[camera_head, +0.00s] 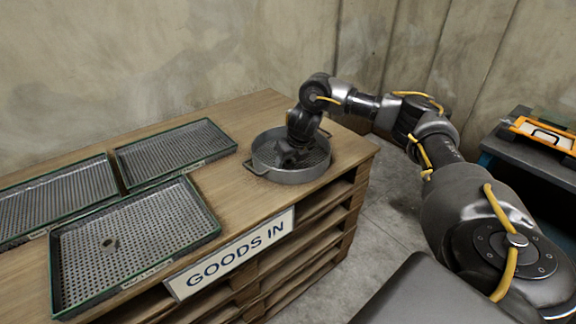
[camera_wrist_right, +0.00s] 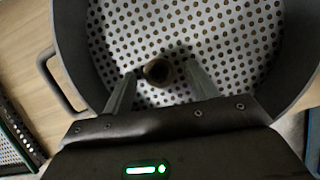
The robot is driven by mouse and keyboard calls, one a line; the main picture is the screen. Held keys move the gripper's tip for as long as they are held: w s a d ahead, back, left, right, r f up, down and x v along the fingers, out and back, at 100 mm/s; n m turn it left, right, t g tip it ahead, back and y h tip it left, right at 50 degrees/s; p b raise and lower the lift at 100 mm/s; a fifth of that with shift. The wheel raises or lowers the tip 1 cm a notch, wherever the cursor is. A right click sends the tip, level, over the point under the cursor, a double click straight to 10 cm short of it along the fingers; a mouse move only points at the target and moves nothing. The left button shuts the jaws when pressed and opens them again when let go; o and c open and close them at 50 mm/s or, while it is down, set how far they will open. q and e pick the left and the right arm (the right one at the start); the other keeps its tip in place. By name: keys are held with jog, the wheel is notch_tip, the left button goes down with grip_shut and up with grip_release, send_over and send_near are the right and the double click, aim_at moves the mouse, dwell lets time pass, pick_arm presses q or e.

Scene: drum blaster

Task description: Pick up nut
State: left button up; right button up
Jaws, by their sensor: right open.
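A small dark round nut (camera_wrist_right: 157,71) lies on the perforated floor of a round metal basket (camera_head: 290,176). In the right wrist view it sits between the two fingertips of my right gripper (camera_wrist_right: 161,73). The fingers are apart, with a gap on both sides of the nut. In the head view my right gripper (camera_head: 291,158) reaches down into the basket and hides the nut. Another small round nut-like piece (camera_head: 110,243) lies in the front perforated tray (camera_head: 150,238). My left gripper is not in view.
Two more perforated trays (camera_head: 175,148) (camera_head: 55,198) stand at the back and left of the wooden pallet table (camera_head: 235,205). A dark bench with an orange item (camera_head: 545,135) stands at the right.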

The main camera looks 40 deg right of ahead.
jog(key=shift+c, duration=0.2)
jog(key=c, duration=1)
jog(key=shift+c, duration=0.3)
jog(key=shift+r, duration=0.15)
